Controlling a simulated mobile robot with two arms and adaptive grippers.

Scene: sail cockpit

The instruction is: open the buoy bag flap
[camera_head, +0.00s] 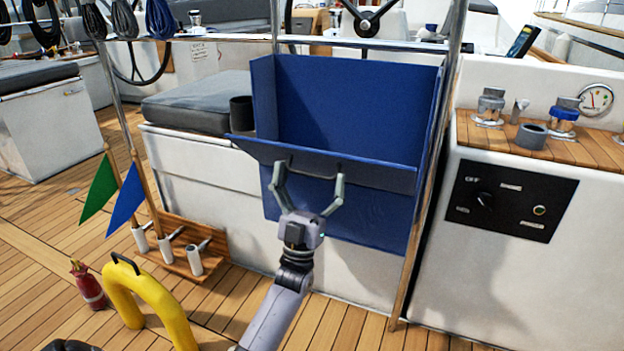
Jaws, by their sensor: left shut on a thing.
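The blue buoy bag (350,105) is an open-topped box hung at the side of the cockpit seat. Its flap (370,166) is a blue panel across the front, tilted outward toward me, with the bag's inside showing above it. A thin dark handle (313,176) is on the flap's front edge. My left gripper (309,178) comes up from below, its fingers spread to either side of the handle and shut on it. The exact finger contact is too small to make out. My right gripper is out of view.
A metal post (436,150) stands close at the bag's right, beside a console with a black switch panel (510,194). A yellow horseshoe buoy (160,302), a red extinguisher (89,288) and a flag rack (182,246) are on the left. Deck is clear at front centre.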

